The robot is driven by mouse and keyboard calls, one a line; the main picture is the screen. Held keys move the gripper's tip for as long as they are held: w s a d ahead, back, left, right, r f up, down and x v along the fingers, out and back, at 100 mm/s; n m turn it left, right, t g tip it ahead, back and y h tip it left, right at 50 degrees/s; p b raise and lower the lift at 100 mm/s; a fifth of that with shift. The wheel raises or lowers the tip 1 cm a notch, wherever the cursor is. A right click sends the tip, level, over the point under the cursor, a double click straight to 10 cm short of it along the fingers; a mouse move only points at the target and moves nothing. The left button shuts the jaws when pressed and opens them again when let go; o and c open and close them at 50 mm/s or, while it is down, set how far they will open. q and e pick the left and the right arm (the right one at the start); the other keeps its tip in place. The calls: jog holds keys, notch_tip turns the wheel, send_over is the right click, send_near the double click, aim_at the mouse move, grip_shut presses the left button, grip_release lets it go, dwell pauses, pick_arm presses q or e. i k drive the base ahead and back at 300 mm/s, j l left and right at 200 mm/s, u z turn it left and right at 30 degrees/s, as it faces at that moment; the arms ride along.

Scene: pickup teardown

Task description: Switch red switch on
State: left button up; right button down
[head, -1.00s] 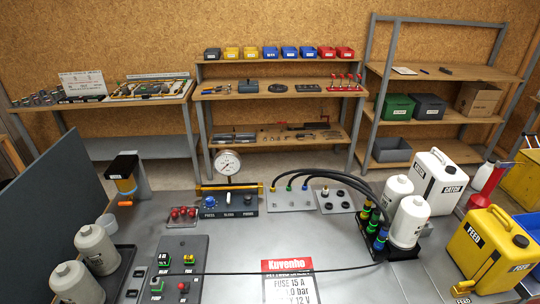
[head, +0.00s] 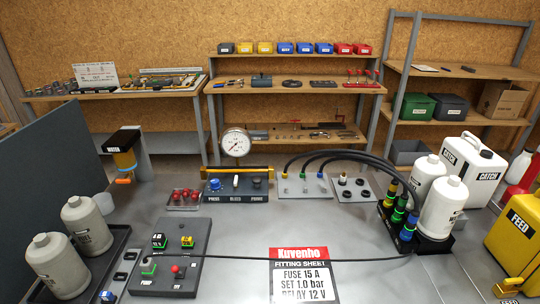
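The red switch (head: 176,269) is a small red knob on a black base. It sits at the lower right of a dark grey panel (head: 200,258) on the bench, front left of centre in the head view. Its on or off position is too small to tell. On the same panel are a green-marked block (head: 148,267) to its left, a black relay-like block (head: 159,241) and a yellow fuse-like block (head: 187,242) behind. Neither of my grippers shows in the head view.
A thin black cable (head: 300,259) crosses the bench and the fitting sheet (head: 301,272). Behind the panel are a rack of red-topped parts (head: 184,199) and a control box (head: 236,187) with a gauge (head: 236,143). White bottles (head: 87,226) stand left. Bare bench lies around the sheet.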

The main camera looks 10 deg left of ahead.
aim_at(174, 269)
jog(key=k+j+u, duration=0.1)
jog(key=j+u, duration=0.15)
jog(key=u, duration=0.25)
jog(key=j+u, duration=0.25)
jog(key=u, duration=0.25)
jog(key=k+j+z, duration=0.25)
jog(key=j+z, duration=0.3)
jog(key=k+j, duration=0.05)
jog(key=j, duration=0.05)
